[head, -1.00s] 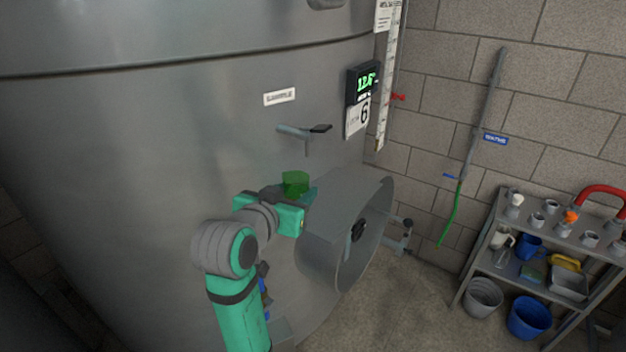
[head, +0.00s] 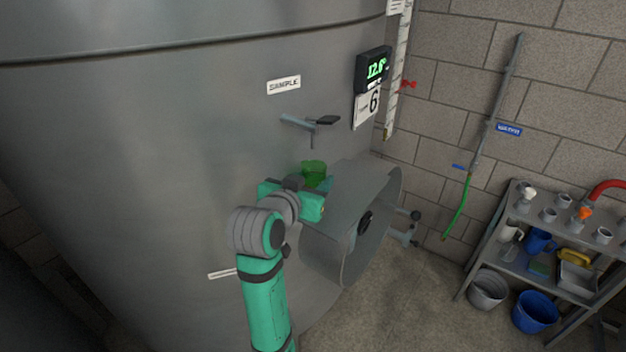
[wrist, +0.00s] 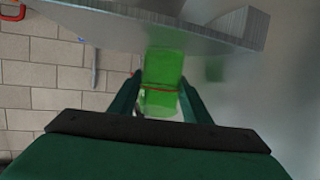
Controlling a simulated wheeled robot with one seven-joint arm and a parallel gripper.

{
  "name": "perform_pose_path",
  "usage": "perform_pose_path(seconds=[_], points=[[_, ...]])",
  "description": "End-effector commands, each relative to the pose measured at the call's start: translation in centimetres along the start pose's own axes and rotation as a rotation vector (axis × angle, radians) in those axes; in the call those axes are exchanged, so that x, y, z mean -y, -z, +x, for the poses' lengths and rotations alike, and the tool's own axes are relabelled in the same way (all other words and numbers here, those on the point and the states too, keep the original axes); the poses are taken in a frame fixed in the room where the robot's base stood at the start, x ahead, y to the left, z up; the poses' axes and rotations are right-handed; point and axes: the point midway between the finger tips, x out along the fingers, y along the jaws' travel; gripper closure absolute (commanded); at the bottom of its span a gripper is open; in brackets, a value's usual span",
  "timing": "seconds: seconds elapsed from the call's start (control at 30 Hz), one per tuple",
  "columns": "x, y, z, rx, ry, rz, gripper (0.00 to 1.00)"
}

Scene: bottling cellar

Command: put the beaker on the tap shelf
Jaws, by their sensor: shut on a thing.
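The beaker (head: 314,172) is green and see-through. In the head view it stands out above my gripper (head: 316,188), below the sample tap (head: 312,124) on the tank and apart from it. In the wrist view the beaker (wrist: 162,72) is between the two fingers of my gripper (wrist: 161,97), which is shut on it; a red line crosses it. I cannot make out a tap shelf for sure.
The round grey hatch door (head: 350,225) stands out from the tank just right of my gripper. A rack (head: 520,245) with cups and buckets stands at the right wall. A display (head: 373,68) is above right. Floor between hatch and rack is clear.

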Motion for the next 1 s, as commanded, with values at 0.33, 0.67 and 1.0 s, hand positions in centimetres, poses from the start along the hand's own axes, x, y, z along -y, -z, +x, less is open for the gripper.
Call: perform_pose_path(seconds=[0.33, 0.67, 1.0], points=[[0.4, -0.3, -0.1, 0.0, 0.005, -0.002, 0.49], [0.5, 0.0, -0.7, 0.0, 0.006, -0.002, 0.49], [0.2, 0.1, -6.8, -0.002, 0.004, 0.0, 0.49]])
